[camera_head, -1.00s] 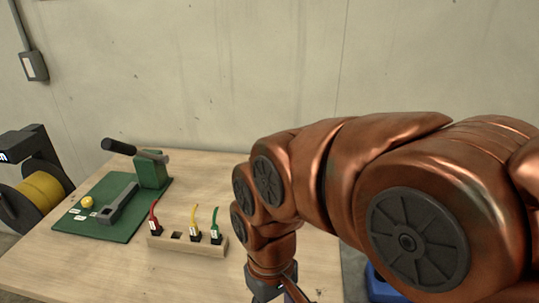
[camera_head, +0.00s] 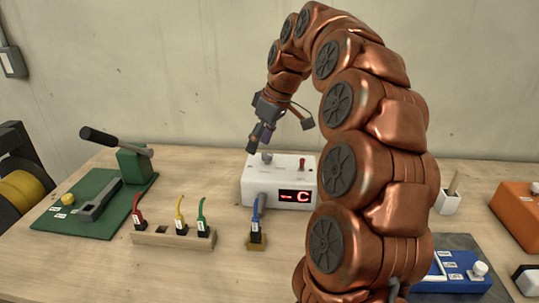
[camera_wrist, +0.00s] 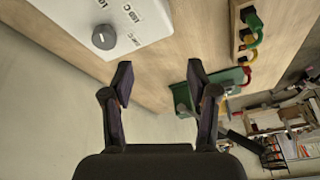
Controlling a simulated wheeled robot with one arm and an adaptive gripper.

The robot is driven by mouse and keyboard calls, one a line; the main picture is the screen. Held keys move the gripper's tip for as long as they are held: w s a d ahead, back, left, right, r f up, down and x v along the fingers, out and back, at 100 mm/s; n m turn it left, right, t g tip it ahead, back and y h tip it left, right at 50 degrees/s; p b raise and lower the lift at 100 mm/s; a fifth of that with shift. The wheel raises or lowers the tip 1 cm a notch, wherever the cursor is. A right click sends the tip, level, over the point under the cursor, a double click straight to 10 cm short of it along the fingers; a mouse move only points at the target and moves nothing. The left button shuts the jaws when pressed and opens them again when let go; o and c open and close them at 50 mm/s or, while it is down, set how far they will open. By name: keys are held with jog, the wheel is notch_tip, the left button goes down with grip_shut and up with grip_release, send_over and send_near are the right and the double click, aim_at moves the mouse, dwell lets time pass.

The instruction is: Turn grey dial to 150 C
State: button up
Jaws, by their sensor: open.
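A white control box (camera_head: 251,190) stands on the table in the head view, with a red display (camera_head: 294,196) that reads dashes and a C. The grey dial (camera_head: 267,157) is on its top, at the left. In the wrist view the dial (camera_wrist: 104,37) is a round grey knob with a light mark, beside printed labels only partly readable. My gripper (camera_head: 261,136) is open and empty, just above and behind the dial in the head view. In the wrist view my gripper's fingertips (camera_wrist: 160,75) are apart, and the dial lies outside them, to the upper left.
A red switch (camera_head: 302,164) stands on the box's right side. A blue plug (camera_head: 256,230) is in front of it. A wooden block (camera_head: 160,238) with red, yellow and green plugs is to the left, and a green board (camera_head: 55,222) farther left. The wall is close behind.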

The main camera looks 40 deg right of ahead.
send_near(268, 154)
jog(key=f, duration=0.1)
jog(key=shift+t, duration=0.4)
jog(key=shift+p+x, duration=0.4)
jog(key=shift+x, duration=3.45)
jog(key=shift+s+a, duration=0.2)
jog(key=shift+c, duration=0.4)
grip_shut()
